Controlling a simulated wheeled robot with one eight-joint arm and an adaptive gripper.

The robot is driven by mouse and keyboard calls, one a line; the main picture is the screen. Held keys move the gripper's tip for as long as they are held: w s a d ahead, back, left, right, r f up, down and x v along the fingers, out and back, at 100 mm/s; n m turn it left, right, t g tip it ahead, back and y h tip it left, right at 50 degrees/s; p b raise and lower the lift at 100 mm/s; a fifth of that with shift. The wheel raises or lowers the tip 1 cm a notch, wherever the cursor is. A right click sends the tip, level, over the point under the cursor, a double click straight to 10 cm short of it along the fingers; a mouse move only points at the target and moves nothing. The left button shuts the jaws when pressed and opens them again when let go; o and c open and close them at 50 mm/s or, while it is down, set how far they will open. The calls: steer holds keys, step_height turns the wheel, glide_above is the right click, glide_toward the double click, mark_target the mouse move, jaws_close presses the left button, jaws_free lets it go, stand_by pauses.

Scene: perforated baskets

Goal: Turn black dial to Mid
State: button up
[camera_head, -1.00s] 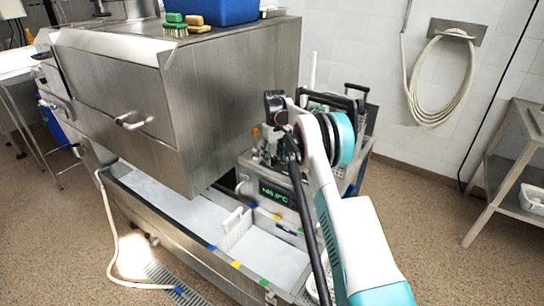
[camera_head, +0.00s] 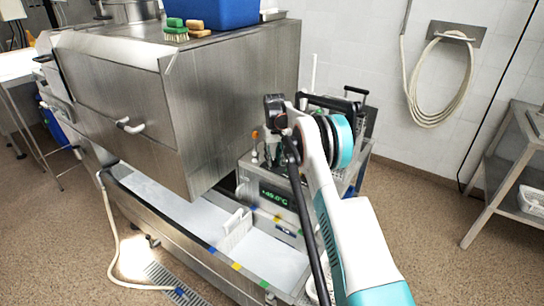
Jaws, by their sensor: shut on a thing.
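A metal control unit with a lit green display (camera_head: 274,195) stands at the far end of the long water bath (camera_head: 150,205). The display seems to read about +49 °C, but its digits are small. My gripper (camera_head: 270,152) is at the upper front of this unit, pointing down, partly hidden by my wrist and small fittings. It is shut, seemingly on the black dial, which I cannot make out behind it. The dial's markings and pointer, including Mid, cannot be read from here.
A large steel cabinet (camera_head: 235,110) overhangs the bath close left of my gripper. A white perforated divider (camera_head: 236,232) stands in the bath. A blue bin (camera_head: 215,10) and brushes (camera_head: 176,30) sit on the cabinet. The floor right of my arm is open up to a steel shelf (camera_head: 505,175).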

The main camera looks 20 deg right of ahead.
mark_target(274, 160)
steer(key=m+p, duration=0.1)
steer(key=m, duration=0.3)
steer(key=shift+r+m, duration=0.1)
steer(key=shift+m, duration=0.2)
steer(key=shift+m+p, duration=0.6)
steer(key=shift+m, duration=1.4)
steer(key=o, duration=1.1)
steer(key=shift+d, duration=0.1)
step_height(274, 160, up, 12)
steer(key=shift+s+r, duration=0.1)
